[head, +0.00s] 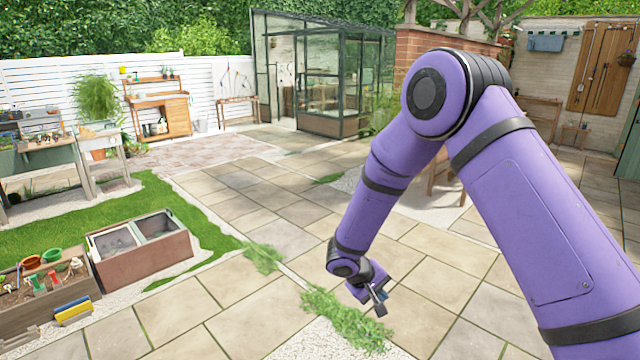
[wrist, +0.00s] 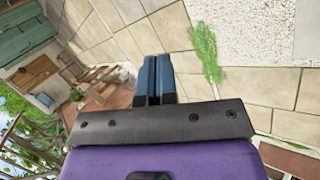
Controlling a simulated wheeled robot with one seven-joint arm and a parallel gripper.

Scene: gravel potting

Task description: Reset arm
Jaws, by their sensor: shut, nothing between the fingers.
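My gripper (head: 378,300) hangs at the end of my purple arm in the head view, above the stone paving beside a strip of green plants. In the wrist view my gripper (wrist: 157,62) shows its two dark blue fingers side by side, shut with nothing between them. Paving slabs lie beyond the fingertips, and the gripper touches nothing that I can see.
A brown cold frame (head: 145,262) stands on the left by the grass. A wooden planter (head: 60,310) with pots and tools is at the lower left. A glass greenhouse (head: 335,85) stands at the back. Open paving (head: 260,215) lies around the arm.

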